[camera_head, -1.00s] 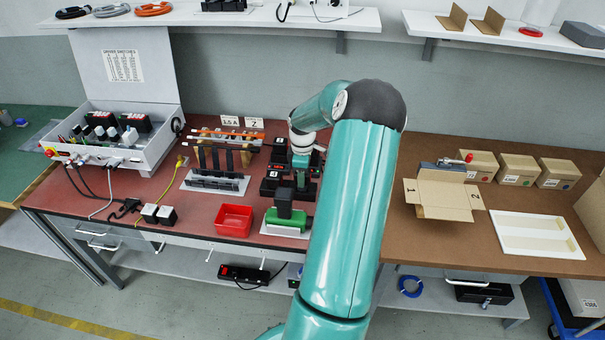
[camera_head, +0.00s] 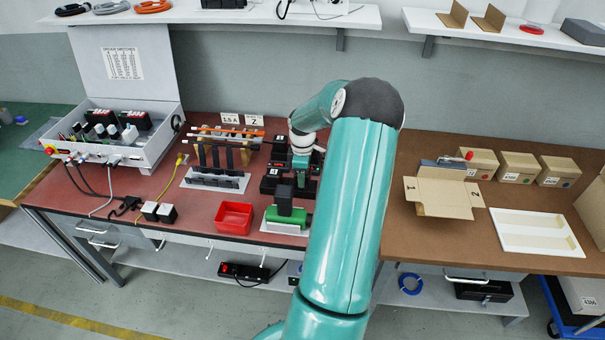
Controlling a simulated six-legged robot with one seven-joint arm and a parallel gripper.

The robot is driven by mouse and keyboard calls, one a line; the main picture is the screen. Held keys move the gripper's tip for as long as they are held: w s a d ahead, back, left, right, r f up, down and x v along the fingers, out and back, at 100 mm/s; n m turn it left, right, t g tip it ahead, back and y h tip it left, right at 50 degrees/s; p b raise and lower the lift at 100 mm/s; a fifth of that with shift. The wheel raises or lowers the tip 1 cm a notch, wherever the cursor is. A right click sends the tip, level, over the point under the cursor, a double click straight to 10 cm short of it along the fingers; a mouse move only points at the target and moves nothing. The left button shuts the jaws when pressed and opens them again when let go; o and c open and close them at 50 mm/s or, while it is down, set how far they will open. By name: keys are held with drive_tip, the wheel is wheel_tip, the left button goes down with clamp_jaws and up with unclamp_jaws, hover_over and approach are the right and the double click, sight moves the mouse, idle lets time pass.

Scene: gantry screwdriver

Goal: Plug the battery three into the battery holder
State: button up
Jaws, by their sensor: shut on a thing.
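My gripper (camera_head: 301,172) points down among black charger-like units on the red-brown bench, left of my teal arm. Its jaws are shut on a small dark thing, which looks like a battery; its number cannot be read. The black units (camera_head: 272,184) stand beside and behind the gripper, some with white number labels and red lights. In front of them, a green holder (camera_head: 291,216) sits on a white base, with a black block (camera_head: 284,200) standing upright at it. Which of these is the battery holder is not certain. My arm hides the right side of this area.
A red bin (camera_head: 234,218) stands left of the green holder. A white control box (camera_head: 120,140) is at far left. An open cardboard box (camera_head: 443,197) and white tray (camera_head: 537,233) lie on the right bench.

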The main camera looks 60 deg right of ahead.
drive_tip(key=shift+f, duration=0.85)
idle(0.7)
drive_tip(key=o, duration=1.2)
drive_tip(key=shift+r, duration=0.15)
drive_tip(key=shift+r, duration=2.55)
